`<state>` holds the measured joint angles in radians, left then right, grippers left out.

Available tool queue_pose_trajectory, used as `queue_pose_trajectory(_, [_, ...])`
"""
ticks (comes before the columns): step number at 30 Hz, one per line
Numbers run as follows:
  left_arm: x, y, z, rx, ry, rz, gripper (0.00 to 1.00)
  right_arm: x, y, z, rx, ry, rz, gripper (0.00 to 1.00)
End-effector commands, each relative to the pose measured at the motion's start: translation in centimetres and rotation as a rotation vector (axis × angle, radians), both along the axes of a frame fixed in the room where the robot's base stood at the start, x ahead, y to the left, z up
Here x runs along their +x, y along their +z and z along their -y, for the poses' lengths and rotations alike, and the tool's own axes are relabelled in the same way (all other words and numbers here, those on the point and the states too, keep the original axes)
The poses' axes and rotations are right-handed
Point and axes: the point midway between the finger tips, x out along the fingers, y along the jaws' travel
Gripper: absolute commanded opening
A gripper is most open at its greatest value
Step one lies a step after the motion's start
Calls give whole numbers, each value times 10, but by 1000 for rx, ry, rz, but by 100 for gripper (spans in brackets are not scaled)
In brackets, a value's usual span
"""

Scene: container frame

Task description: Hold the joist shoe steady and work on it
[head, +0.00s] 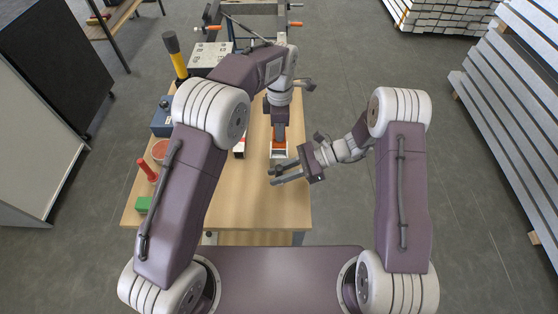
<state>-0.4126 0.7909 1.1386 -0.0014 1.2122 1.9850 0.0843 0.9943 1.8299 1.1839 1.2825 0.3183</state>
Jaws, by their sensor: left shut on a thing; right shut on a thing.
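A small piece with an orange top and white lower part (279,151) is on the table, right of its middle; I take it for the joist shoe, but its shape is mostly hidden. My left gripper (280,137) points straight down onto it from above and is shut on it; the fingertips are hard to make out. My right gripper (280,175) comes in low from the right, just in front of that piece. It is shut on a small dark thing (273,170) that I cannot identify. I cannot tell whether that thing touches the piece.
The wooden table (268,212) is clear at its front. At its left are a green block (143,204), a red-handled thing (147,169), a blue box (161,122) and a yellow-and-black upright tool (176,60). A grey perforated block (209,54) is at the back.

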Motion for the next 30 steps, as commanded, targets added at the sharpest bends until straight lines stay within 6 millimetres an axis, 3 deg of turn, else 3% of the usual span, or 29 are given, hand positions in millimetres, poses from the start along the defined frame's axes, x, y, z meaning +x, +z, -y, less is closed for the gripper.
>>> queue_pose_trajectory(4, [-1, -6, 0, 1, -1, -1, 0, 0, 0, 0, 1, 0, 1, 0])
queue_pose_trajectory(12, [-1, -58, 0, 1, -1, -2, 0, 0, 1, 0, 1, 0, 1, 0])
queue_pose_trajectory(19, [-1, -70, 0, 2, 0, -3, 0, 0, 0, 0, 1, 0, 1, 0])
queue_pose_trajectory(25, [-1, -100, 0, 1, 0, -2, 0, 0, 1, 0, 1, 0, 1, 0])
queue_pose_trajectory(30, [-1, -101, 0, 0, 0, 0, 0, 0, 0, 0, 1, 0, 1, 0])
